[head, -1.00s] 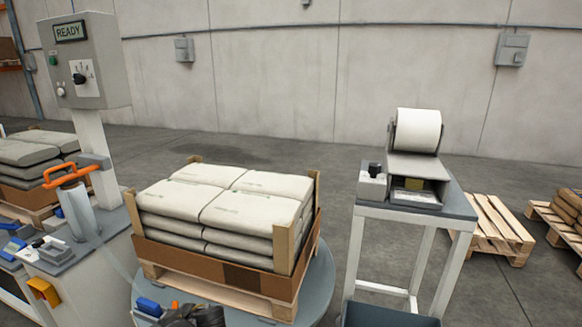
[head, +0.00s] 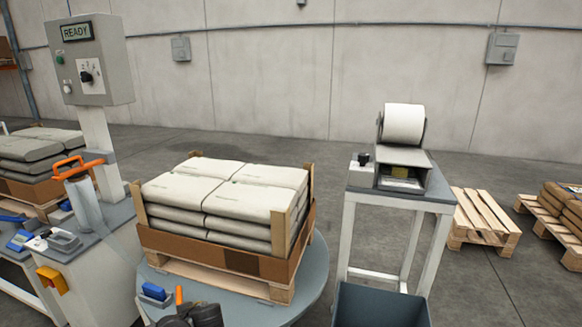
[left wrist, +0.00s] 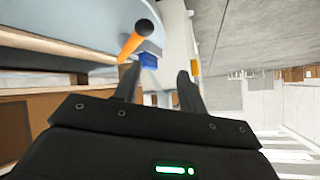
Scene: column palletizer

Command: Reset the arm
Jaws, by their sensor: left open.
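My left gripper (left wrist: 158,90) shows in the left wrist view with its two dark fingers apart and nothing between them. In the head view, a dark part of my arm shows at the bottom edge, in front of the turntable (head: 310,285). An orange handle (left wrist: 135,42) and a blue tool (left wrist: 148,60) lie beyond the fingertips in the left wrist view. In the head view the blue tool (head: 154,292) rests near the turntable's front left. My right gripper is not in view.
A pallet of stacked white bags (head: 225,200) with a cardboard wrap and wooden corner posts stands on the turntable. A control box (head: 88,65) reads READY. A label-roll stand (head: 400,200) and a dark bin (head: 380,305) are on the right. An empty pallet (head: 480,215) lies behind.

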